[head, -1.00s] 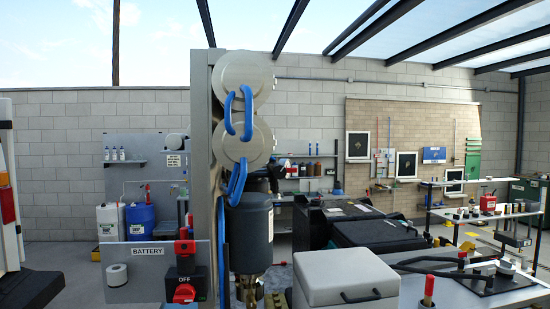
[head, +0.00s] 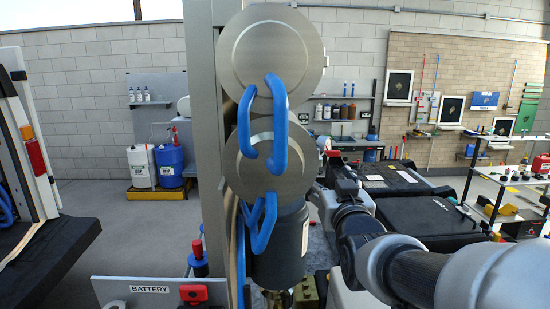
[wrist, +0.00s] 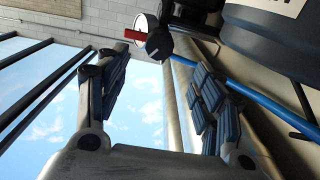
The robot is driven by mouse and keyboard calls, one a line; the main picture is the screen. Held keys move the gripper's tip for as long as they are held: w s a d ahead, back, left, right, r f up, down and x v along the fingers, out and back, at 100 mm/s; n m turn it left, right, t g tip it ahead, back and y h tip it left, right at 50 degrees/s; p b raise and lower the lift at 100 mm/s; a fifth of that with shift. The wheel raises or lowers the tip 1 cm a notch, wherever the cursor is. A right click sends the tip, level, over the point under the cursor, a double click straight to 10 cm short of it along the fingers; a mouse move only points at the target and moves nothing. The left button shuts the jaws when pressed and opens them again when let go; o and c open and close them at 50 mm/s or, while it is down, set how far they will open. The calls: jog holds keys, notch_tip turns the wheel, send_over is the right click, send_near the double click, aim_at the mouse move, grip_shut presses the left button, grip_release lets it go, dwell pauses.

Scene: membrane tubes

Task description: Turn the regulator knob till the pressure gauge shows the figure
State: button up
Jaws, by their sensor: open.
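In the wrist view a dark round knob (wrist: 159,46) sits beyond my fingertips, close to the gap between them and not touched. A pale round dial (wrist: 146,20), likely the gauge, is partly hidden behind it, and I cannot read its figure. A red bar (wrist: 133,34) crosses beside the knob. My gripper (wrist: 160,76) is open and empty, its padded fingers spread. In the head view the knob and dial are hidden, probably behind the metal discs (head: 265,50), and the gripper itself is hard to make out.
A dark canister (head: 278,252) hangs under the discs, close to my arm; it looms at upper right in the wrist view (wrist: 265,35). Blue links (head: 275,110) hang in front. A blue hose (wrist: 255,95) passes behind my right finger. A grey post (head: 208,140) stands left.

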aim_at(318, 160)
jog(key=w+p, duration=0.1)
jog(key=w, duration=1)
jog(key=shift+w+p, duration=0.3)
jog(key=shift+p, duration=0.1)
jog(key=c, duration=1.1)
jog(key=shift+o, duration=0.2)
jog(key=shift+b, duration=0.35)
jog(key=m+b, duration=0.2)
jog(key=b, duration=0.1)
jog(key=shift+f+m, duration=0.15)
jog(key=shift+m, duration=0.25)
jog(key=m+b, duration=0.2)
jog(key=b, duration=0.1)
jog(key=shift+m, duration=0.4)
jog(key=shift+r, duration=0.2)
